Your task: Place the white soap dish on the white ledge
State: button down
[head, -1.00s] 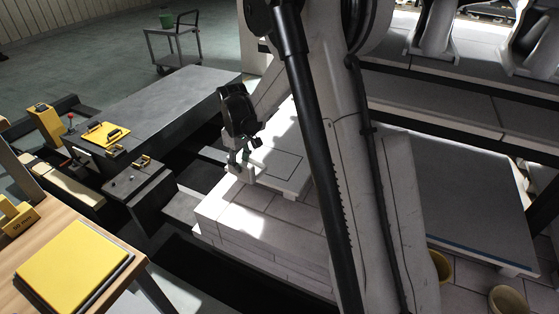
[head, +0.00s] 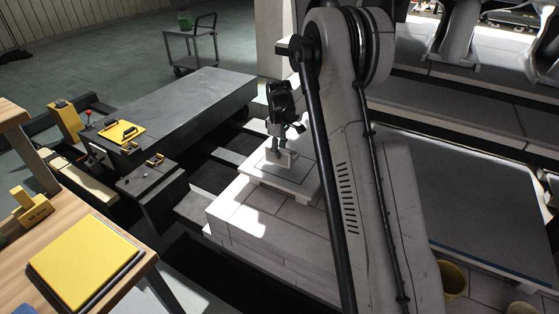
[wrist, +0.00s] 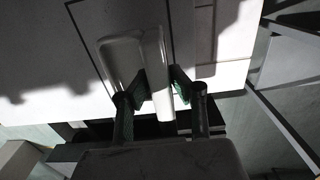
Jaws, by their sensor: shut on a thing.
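The white soap dish (wrist: 122,62) is between the fingertips of my gripper (wrist: 160,86) in the wrist view. It looks tipped up on its side, not flat. In the head view my gripper (head: 276,143) points down with the dish (head: 286,159) under it, over a raised white slab (head: 296,189) with a thin dark outline, which appears to be the white ledge. The slab also fills the upper part of the wrist view (wrist: 55,55). I cannot tell whether the dish touches it. My arm hides the slab's right side.
Pale blocks (head: 245,222) surround the slab, with a dark gap on their left. A grey bench (head: 190,105) with a yellow plate (head: 121,133) stands left. A wooden table (head: 140,270) with a yellow square (head: 85,262) is at lower left. Dark shelving stands right.

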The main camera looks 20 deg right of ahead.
aim_at(280, 160)
jog(key=shift+d+f, duration=0.1)
jog(key=shift+f, duration=1.95)
jog(key=shift+f+b, duration=0.1)
jog(key=shift+b, duration=0.25)
jog(key=c, duration=1.5)
grip_release()
jog(key=shift+c, duration=0.2)
